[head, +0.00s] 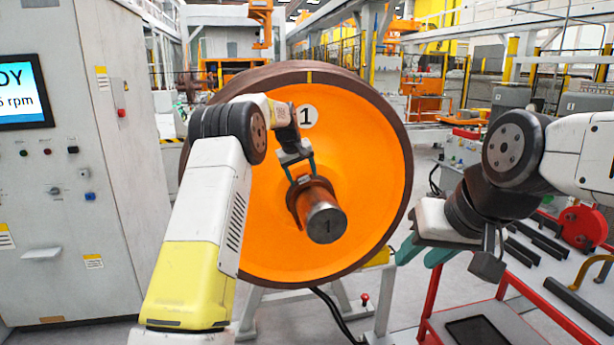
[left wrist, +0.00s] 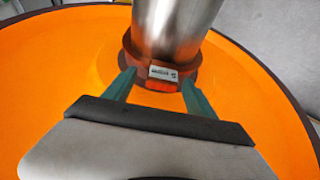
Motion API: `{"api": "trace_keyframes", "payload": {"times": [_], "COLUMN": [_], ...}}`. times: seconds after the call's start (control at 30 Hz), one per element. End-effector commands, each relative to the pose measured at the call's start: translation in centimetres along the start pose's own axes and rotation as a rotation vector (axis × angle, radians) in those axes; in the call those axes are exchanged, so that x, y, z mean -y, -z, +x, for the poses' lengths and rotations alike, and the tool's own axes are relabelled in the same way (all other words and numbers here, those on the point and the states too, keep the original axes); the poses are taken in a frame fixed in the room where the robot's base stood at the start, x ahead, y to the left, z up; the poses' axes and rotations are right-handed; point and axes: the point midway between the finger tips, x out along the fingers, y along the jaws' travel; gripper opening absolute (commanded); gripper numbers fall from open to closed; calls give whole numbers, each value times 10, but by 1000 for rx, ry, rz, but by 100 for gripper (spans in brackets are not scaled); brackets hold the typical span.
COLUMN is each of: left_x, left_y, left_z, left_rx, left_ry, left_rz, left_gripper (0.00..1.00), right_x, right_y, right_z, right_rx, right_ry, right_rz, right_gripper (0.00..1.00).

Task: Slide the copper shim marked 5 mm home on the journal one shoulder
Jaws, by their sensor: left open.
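The large orange wheel (head: 365,140) with a dark rim stands in front of me.
A red-framed cart (head: 432,300) with a dark tray and black bars stands at the lower right, below my right arm. A grey control cabinet (head: 130,150) with a screen stands close on the left. The space in front of the journal's end looks clear.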

Motion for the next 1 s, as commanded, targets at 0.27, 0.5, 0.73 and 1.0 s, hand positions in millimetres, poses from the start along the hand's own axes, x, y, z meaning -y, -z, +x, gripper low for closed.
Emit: {"api": "trace_keyframes", "payload": {"times": [0.27,0.5,0.73,1.0], "left_x": [-1,0,0,0], "left_y": [1,1,0,0], "left_z": [-40,-72,-78,-77], "left_rx": [-4,-2,-1,-1], "left_ry": [-2,-1,-1,-1], "left_rz": [0,0,0,0], "left_gripper": [65,65,65,65], "right_x": [0,0,0,0], "right_y": [0,0,0,0], "right_z": [0,0,0,0], "right_rx": [0,0,0,0], "right_ry": [0,0,0,0], "right_rz": [0,0,0,0], "right_gripper": [36,36,36,36]}}
